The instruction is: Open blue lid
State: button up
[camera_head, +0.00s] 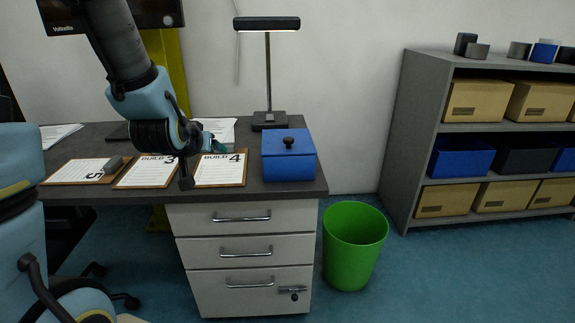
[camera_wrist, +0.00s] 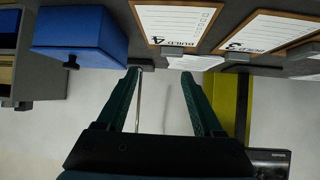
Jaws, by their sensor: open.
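A blue box with a blue lid (camera_head: 287,137) sits at the right end of the dark desk. A black round knob (camera_head: 288,142) stands on the lid, which lies closed on the box. The box also shows at the upper left of the wrist view (camera_wrist: 82,36), where the picture is upside down, with its knob (camera_wrist: 70,57) toward me. My gripper (camera_head: 214,137) is to the left of the box, above the clipboards, apart from the lid. In the wrist view its two green fingers (camera_wrist: 158,75) are spread, with nothing between them.
Several clipboards (camera_head: 220,171) lie on the desk (camera_head: 318,180) left of the box. A black lamp (camera_head: 268,118) stands behind the box. Below are drawers (camera_head: 240,218) with handles. A green bin (camera_head: 353,246) stands right of the desk, and a grey shelf (camera_head: 418,130) with boxes farther right.

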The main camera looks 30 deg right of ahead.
jog(key=s+d+f+m+t+h+b, duration=0.2)
jog(key=d+f+h+b, duration=0.25)
jog(key=d, duration=0.35)
jog(key=m+h+b, duration=0.1)
jog(key=h+b, duration=0.2)
jog(key=b, duration=0.1)
send_near(287, 141)
jog(key=d, duration=0.2)
jog(key=shift+t, duration=0.3)
jog(key=x, duration=0.3)
jog(key=p+x, duration=0.1)
jog(key=x, duration=0.6)
jog(key=shift+w+a+f+p, duration=0.15)
jog(key=shift+w+a+p, duration=0.15)
jog(key=shift+w+a, duration=0.1)
jog(key=shift+c, duration=0.2)
grip_shut()
